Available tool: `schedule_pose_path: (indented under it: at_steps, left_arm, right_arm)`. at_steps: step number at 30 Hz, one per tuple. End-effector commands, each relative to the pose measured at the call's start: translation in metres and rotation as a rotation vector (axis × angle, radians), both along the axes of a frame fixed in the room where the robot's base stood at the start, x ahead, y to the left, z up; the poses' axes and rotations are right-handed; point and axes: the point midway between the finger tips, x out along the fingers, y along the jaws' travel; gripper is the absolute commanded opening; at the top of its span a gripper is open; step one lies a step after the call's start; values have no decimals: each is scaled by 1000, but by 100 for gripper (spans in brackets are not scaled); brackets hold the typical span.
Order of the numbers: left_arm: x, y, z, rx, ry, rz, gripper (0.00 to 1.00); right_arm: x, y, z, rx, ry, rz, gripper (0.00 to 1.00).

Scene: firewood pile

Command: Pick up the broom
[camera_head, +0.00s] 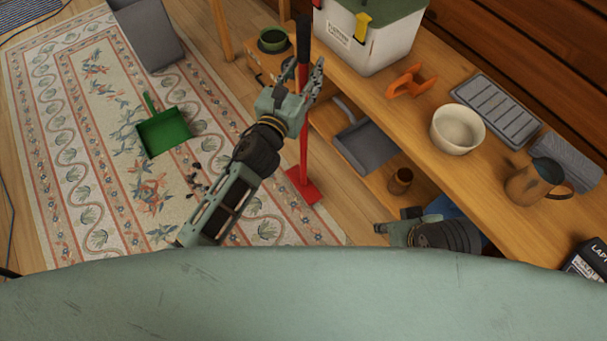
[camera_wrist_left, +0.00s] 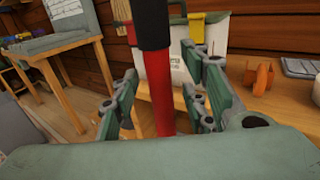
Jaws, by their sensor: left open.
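The broom (camera_head: 303,140) stands upright by the shelf's front edge, with a red pole, a black upper grip and a red foot on the floor. My left gripper (camera_head: 306,80) is at the upper part of the pole. In the left wrist view, the red pole of the broom (camera_wrist_left: 163,95) rises between the open fingers of my left gripper (camera_wrist_left: 160,105), with space on both sides. My right gripper (camera_head: 395,229) is low by the shelf's front edge, partly hidden by my own body, and its fingers are hard to make out.
A green dustpan (camera_head: 163,131) and dark debris (camera_head: 194,192) lie on the patterned rug (camera_head: 60,130). The wooden shelf (camera_head: 425,120) holds a white box (camera_head: 362,45), an orange clamp (camera_head: 411,81), a bowl (camera_head: 457,129) and a copper mug (camera_head: 535,181). A grey dustpan (camera_head: 366,145) sits on the lower shelf.

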Motion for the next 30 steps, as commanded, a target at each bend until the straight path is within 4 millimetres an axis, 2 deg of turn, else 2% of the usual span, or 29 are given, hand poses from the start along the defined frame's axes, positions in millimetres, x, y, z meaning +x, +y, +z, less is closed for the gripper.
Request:
schedule_pose_path:
  at_steps: [3, 17, 30]
  left_arm:
    - [0, 0, 0, -1, 0, 0, 39]
    - [-1, 0, 0, -1, 0, 0, 0]
    - [0, 0, 5, -4, -6, -1, 0]
  right_arm:
    - [0, 0, 0, 0, 1, 0, 40]
    - [0, 0, 0, 0, 1, 0, 40]
    - [0, 0, 0, 0, 0, 0, 40]
